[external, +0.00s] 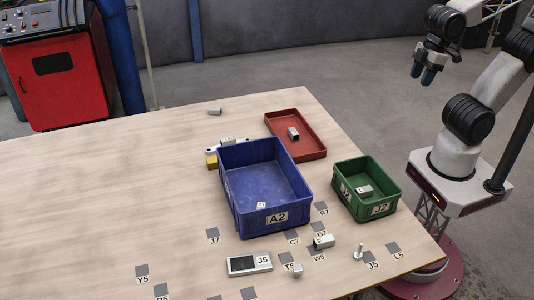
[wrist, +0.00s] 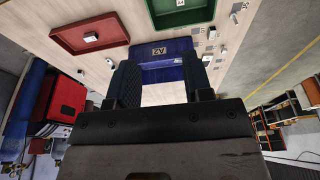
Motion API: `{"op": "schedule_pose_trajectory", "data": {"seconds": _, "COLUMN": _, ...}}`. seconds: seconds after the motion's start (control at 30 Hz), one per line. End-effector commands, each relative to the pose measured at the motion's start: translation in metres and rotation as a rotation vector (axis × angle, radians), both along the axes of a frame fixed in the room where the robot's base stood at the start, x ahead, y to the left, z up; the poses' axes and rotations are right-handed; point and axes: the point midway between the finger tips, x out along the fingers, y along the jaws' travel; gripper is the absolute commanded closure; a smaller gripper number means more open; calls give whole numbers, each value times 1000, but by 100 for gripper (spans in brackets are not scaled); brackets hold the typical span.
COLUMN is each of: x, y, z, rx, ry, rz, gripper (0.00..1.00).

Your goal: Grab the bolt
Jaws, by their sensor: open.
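A small metal bolt (external: 358,251) stands upright on the wooden table near its front right edge, right of a small grey bracket-like block (external: 324,241). My gripper (external: 422,76) is raised at the upper right in the external view, past the table's right side and far from the bolt. It is open and empty. In the wrist view its two dark fingers (wrist: 161,82) are spread apart with nothing between them. I cannot make out the bolt for sure among the small parts in the wrist view.
A blue bin (external: 232,207) labelled A2 stands mid-table. A green bin (external: 382,210) labelled J2 and a red tray (external: 312,156) hold small metal parts. A grey device (external: 242,264) and a small metal piece (external: 297,271) lie in front. The table's left side is clear.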

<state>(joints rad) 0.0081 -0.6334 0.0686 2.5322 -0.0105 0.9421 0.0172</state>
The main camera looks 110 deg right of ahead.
Motion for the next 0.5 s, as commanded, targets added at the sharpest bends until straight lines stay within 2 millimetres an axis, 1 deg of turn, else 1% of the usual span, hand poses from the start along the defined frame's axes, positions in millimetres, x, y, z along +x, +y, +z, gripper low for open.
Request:
{"op": "schedule_pose_trajectory", "data": {"seconds": 0.37, "x": 1, "y": 0, "z": -1, "rx": -6, "ry": 4, "rz": 6, "gripper": 58}}
{"op": "schedule_pose_trajectory", "data": {"seconds": 0.5, "x": 6, "y": -1, "z": -6, "rx": -39, "ry": 25, "rz": 37, "gripper": 58}}
